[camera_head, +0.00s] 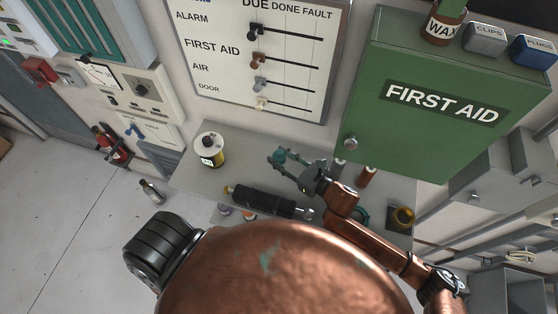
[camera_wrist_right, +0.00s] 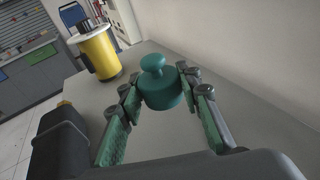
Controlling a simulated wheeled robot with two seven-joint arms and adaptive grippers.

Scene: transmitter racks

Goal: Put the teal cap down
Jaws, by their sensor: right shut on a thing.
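The teal cap (camera_wrist_right: 160,88) is a round, squat piece with a knob on top. It sits upright between the fingertips of my right gripper (camera_wrist_right: 159,93) in the right wrist view, above or on the grey shelf; I cannot tell if it touches. In the head view the cap (camera_head: 280,157) is small and partly hidden by the right gripper (camera_head: 285,160), which is shut on it. The grey shelf (camera_head: 240,150) lies below. My left gripper is not in view.
A yellow can (camera_head: 210,150) stands on the shelf left of the gripper; a black cylinder (camera_head: 262,202) lies nearer. The green first aid cabinet (camera_head: 440,90) rises behind to the right. Bare shelf lies between can and gripper.

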